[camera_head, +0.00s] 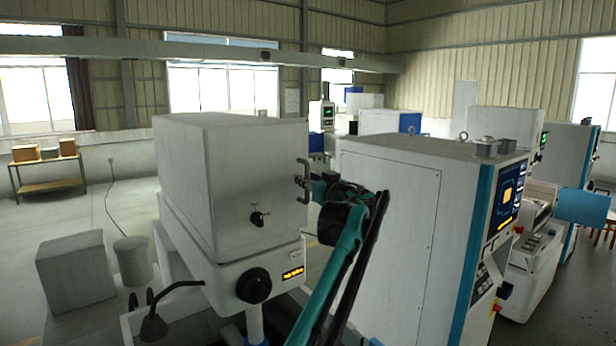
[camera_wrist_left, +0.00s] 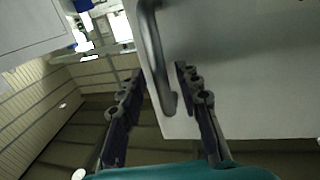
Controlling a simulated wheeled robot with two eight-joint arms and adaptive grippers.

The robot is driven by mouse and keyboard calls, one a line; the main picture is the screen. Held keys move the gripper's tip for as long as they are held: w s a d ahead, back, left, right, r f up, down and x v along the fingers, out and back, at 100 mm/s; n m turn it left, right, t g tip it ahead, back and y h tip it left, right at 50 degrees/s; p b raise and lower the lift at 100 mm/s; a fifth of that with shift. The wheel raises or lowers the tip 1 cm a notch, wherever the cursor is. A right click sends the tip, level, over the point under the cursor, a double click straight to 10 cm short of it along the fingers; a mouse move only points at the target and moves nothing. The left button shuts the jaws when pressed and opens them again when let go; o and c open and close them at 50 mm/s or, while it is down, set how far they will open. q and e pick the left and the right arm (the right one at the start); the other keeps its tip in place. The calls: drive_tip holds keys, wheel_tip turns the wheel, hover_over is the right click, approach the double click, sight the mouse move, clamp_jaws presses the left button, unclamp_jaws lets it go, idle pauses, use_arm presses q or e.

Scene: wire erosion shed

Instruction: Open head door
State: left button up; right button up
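The machine head is a pale grey box (camera_head: 225,180) in the middle of the head view, and its door looks shut. A dark metal bar handle (camera_head: 303,182) stands out upright from its right-hand face. My left gripper (camera_head: 311,188) is at this handle, reaching in from the right of it. In the left wrist view, the handle (camera_wrist_left: 153,50) lies between the two fingers of my left gripper (camera_wrist_left: 160,71). The fingers are apart, with gaps showing beside the bar, and the right finger is nearer to it. My right gripper is not in view.
A large grey cabinet (camera_head: 390,220) with a control screen (camera_head: 507,195) stands close on the right of my arm. A small black knob (camera_head: 260,215) sits on the head's front. A grey block (camera_head: 77,272) and cylinder (camera_head: 132,260) stand at the left.

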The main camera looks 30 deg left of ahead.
use_arm(q)
drive_tip(key=shift+s+a+r, duration=0.1)
drive_tip(key=shift+s+a, duration=0.05)
clamp_jaws()
